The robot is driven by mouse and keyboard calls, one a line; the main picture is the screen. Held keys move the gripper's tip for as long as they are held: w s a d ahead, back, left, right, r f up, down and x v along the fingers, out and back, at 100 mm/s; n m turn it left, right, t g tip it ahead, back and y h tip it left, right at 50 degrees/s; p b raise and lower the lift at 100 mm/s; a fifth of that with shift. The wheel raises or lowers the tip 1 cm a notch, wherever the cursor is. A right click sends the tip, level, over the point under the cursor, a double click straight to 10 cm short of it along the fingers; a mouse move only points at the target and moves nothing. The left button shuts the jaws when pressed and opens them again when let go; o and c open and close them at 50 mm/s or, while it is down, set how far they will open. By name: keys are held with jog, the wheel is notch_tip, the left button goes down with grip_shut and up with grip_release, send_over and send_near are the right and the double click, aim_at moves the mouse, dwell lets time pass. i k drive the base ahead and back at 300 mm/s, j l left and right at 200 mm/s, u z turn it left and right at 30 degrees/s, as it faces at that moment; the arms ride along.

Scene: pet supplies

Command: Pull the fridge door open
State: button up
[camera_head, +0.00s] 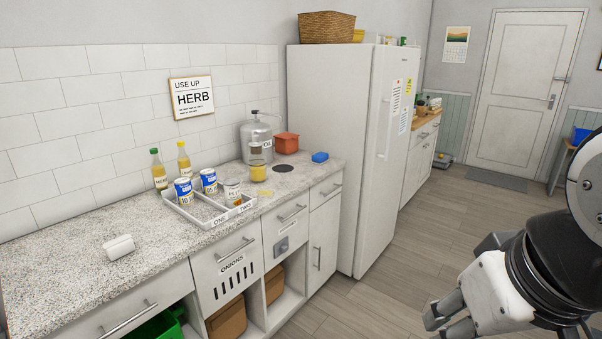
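The white fridge (330,130) stands upright at the end of the counter, in the middle of the head view. Its door (400,150) is on the right-facing side and looks shut. A long vertical handle (385,128) runs along the door's near edge. My gripper (440,325) is at the lower right, in front of the fridge and well apart from the door and handle.
The counter (75,268) at left bears a tray (184,214), cans, bottles and a metal dispenser (257,138). A basket (327,27) sits on the fridge. Wood floor (445,220) is clear between the fridge and my arm. A white room door (522,90) is at the back.

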aim_at(393, 66)
jog(key=i+l+z, duration=0.1)
jog(key=i+z, duration=0.6)
jog(key=i, duration=0.25)
jog(key=i+u, duration=0.25)
jog(key=i, duration=0.25)
jog(key=i+l+u, duration=0.25)
jog(key=i, duration=0.25)
jog(key=i+l+u, duration=0.25)
jog(key=i, duration=0.25)
jog(key=i+l+u, duration=0.3)
jog(key=i, duration=0.2)
jog(key=j, duration=0.1)
